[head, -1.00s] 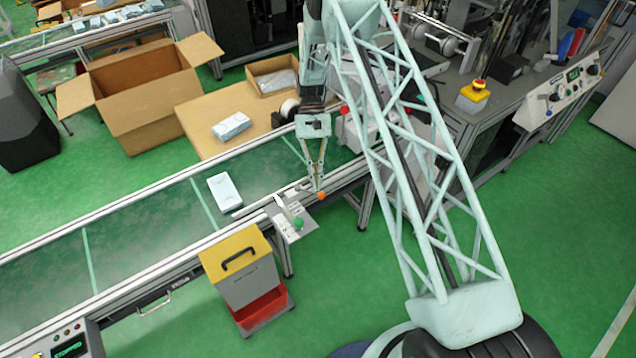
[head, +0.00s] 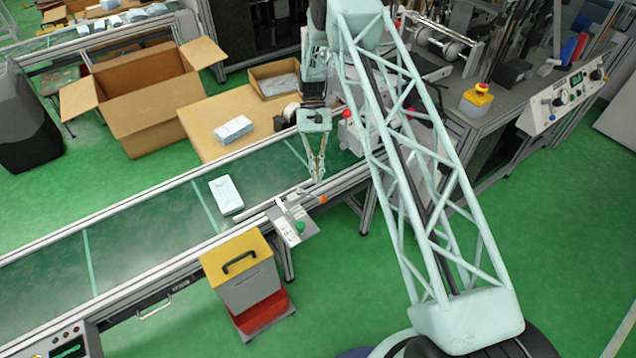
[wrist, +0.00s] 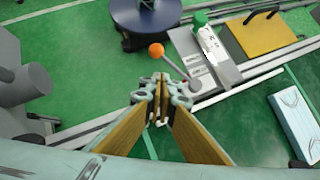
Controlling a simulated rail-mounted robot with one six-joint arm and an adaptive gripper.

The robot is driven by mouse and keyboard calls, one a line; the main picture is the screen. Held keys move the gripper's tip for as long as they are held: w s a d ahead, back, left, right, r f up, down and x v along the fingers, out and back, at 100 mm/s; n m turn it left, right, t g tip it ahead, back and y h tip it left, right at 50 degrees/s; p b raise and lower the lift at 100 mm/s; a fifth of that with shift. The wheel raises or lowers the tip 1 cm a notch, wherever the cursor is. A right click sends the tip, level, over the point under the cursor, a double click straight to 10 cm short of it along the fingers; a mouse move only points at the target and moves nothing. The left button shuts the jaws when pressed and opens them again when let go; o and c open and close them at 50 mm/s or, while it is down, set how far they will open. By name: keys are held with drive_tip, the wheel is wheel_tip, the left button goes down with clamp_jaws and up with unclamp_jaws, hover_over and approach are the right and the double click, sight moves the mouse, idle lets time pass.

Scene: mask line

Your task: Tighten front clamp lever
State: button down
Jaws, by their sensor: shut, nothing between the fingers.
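The front clamp lever (head: 323,200) has an orange ball knob and sits at the conveyor's front rail. In the wrist view its orange knob (wrist: 156,49) stands beyond my fingertips, and its thin grey arm runs down to the right to a round pivot (wrist: 193,84) on the rail. My gripper (head: 318,180) points down over the rail, just behind the knob and apart from it in the head view. In the wrist view my gripper's fingers (wrist: 161,82) meet at the tips, with nothing held between them.
A yellow-topped bin (head: 238,262) stands in front of the conveyor (head: 150,225). A pale blue pack (head: 226,195) lies on the belt. Green floor is clear to the lever's front right.

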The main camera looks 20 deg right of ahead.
drive_tip(key=p+v, duration=0.1)
drive_tip(key=v, duration=0.9)
drive_tip(key=shift+w+d, duration=0.1)
drive_tip(key=shift+w, duration=0.05)
idle(0.3)
